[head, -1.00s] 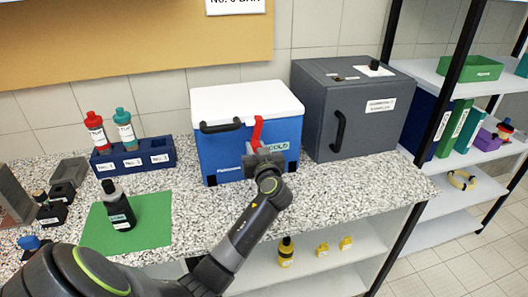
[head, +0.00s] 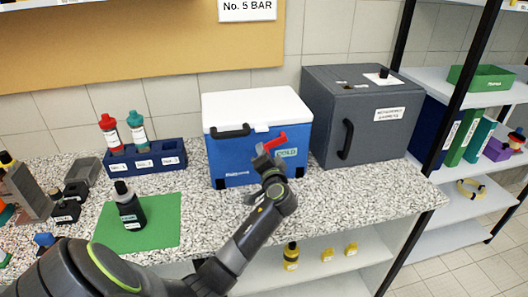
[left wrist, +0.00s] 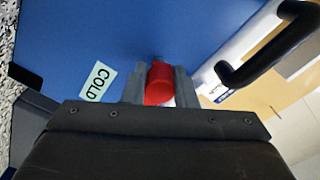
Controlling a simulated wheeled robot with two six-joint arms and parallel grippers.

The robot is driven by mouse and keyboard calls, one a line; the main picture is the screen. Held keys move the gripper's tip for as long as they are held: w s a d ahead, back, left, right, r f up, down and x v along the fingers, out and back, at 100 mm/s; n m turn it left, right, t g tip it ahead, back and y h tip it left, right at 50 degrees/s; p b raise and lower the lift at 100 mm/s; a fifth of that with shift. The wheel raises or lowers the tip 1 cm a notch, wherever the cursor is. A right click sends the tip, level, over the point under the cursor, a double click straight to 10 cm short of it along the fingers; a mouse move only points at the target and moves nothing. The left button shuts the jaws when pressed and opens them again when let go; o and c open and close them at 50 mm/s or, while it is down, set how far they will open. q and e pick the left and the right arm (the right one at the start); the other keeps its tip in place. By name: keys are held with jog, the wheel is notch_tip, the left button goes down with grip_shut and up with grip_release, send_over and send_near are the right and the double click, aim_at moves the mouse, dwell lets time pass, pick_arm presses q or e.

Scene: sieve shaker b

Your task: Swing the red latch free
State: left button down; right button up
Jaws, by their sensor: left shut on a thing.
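The blue cool box (head: 229,150) with a white lid (head: 255,107) stands on the speckled counter. The lid is down. The red latch (head: 274,143) on its front now points out to the right and slightly up, away from the lid. My left gripper (head: 264,154) is in front of the box, shut on the latch. In the left wrist view the red latch (left wrist: 159,84) sits between the two grey fingers (left wrist: 158,88), against the blue front. The latch's far end is partly hidden by the gripper. My right gripper is in neither view.
A dark grey cabinet (head: 381,142) stands close to the right of the box. A blue rack (head: 146,159) with bottles is to the left. A black bottle (head: 129,207) stands on a green mat (head: 165,222). The box's black handle (head: 230,132) is left of the latch.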

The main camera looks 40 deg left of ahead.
pick_arm(q)
jog(key=m, duration=0.1)
jog(key=m+p, duration=0.1)
jog(key=m, duration=0.1)
jog(key=shift+r, duration=0.25)
jog(key=shift+m+p, duration=0.35)
jog(key=shift+m, duration=0.35)
jog(key=shift+f, duration=0.1)
jog(key=c, duration=1.2)
grip_release()
jog(key=shift+o, duration=0.2)
jog(key=shift+f, duration=0.1)
